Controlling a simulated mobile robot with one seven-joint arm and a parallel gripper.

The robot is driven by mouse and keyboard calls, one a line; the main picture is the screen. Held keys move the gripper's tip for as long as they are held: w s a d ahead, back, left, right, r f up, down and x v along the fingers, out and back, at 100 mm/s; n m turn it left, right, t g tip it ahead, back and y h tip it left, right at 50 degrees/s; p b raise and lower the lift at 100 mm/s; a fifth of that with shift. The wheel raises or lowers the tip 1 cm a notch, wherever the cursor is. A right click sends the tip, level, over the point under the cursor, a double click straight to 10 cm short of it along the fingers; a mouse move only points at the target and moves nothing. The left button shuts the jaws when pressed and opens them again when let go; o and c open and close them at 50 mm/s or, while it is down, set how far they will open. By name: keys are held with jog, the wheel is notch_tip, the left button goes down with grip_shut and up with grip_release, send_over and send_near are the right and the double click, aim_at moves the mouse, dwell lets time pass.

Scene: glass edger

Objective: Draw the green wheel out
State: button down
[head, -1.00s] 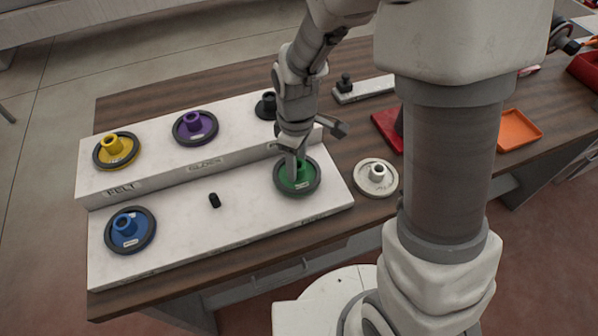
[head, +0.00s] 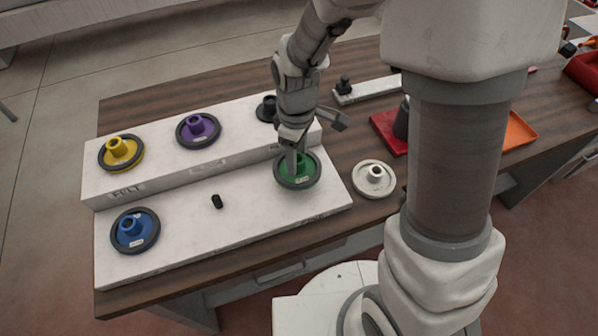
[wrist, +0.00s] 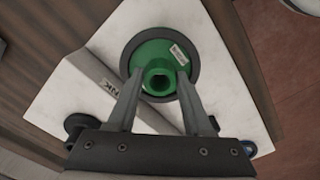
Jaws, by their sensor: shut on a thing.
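The green wheel (head: 297,169) has a dark rim, a pale label and a raised green hub. It sits at the right end of the front step of the white stepped rack (head: 250,207). In the wrist view the green wheel (wrist: 150,59) lies flat, with its hub between my two fingertips. My gripper (wrist: 159,82) is shut on the hub from above; in the head view my gripper (head: 297,160) hides part of the hub. Whether the wheel is lifted off the step cannot be told.
A blue wheel (head: 135,231) and a bare dark peg (head: 217,201) share the front step. Yellow (head: 121,152) and purple (head: 198,129) wheels stand on the back step. A white wheel (head: 374,179) lies on the table to the right, near a red tray (head: 388,133) and an orange tray (head: 519,131).

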jog(key=shift+r+p, duration=0.9)
jog(key=shift+r, duration=0.5)
jog(key=shift+r, duration=0.1)
notch_tip(320, 180, up, 4)
jog(key=p, duration=0.3)
